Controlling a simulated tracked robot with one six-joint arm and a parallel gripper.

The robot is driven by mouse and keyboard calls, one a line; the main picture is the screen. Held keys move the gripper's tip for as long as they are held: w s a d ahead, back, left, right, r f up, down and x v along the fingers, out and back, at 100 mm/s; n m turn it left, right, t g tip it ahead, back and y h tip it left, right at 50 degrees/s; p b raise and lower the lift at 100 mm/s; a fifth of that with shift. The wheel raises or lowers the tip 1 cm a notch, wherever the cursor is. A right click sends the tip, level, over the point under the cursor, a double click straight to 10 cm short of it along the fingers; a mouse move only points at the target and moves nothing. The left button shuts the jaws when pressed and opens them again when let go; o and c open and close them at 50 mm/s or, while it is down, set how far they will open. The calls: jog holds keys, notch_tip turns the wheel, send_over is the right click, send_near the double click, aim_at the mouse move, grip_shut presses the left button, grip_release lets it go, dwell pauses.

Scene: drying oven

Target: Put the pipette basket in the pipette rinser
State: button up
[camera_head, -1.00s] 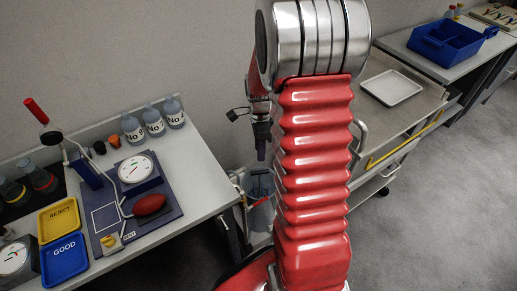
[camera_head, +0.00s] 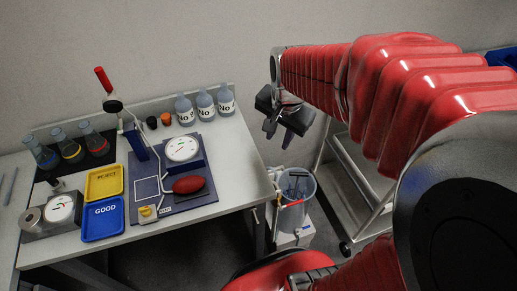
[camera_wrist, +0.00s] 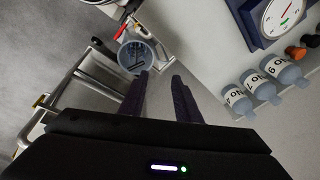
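A translucent grey-blue cylindrical container (camera_head: 309,190) stands low between the bench and the cart, with a dark, handle-like part (camera_head: 295,186) inside it. The container (camera_wrist: 149,48) and the dark part also show at the upper left of the wrist view. I cannot tell whether this is the pipette basket, the pipette rinser, or one inside the other. A red bar (camera_head: 290,205) lies across its left side. My gripper (camera_head: 279,132) is above and left of the container, pointing down. In the wrist view my gripper (camera_wrist: 160,76) has its fingers apart with nothing between them.
The bench (camera_head: 225,150) at left carries a pressure board (camera_head: 180,202), a yellow tray (camera_head: 104,182), a blue tray (camera_head: 103,218), flasks and labelled bottles (camera_head: 205,104). A metal cart (camera_head: 350,185) stands right of the container, partly behind my arm. A wall is behind.

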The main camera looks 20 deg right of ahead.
jog(key=s+a+r+n+t, duration=0.2)
jog(key=s+a+r+n, duration=0.5)
jog(key=s+a+n, duration=0.2)
jog(key=shift+s+n+t+y, duration=0.35)
jog(key=shift+s+n, duration=0.55)
jog(key=shift+n, duration=0.4)
jog(key=shift+r, duration=0.1)
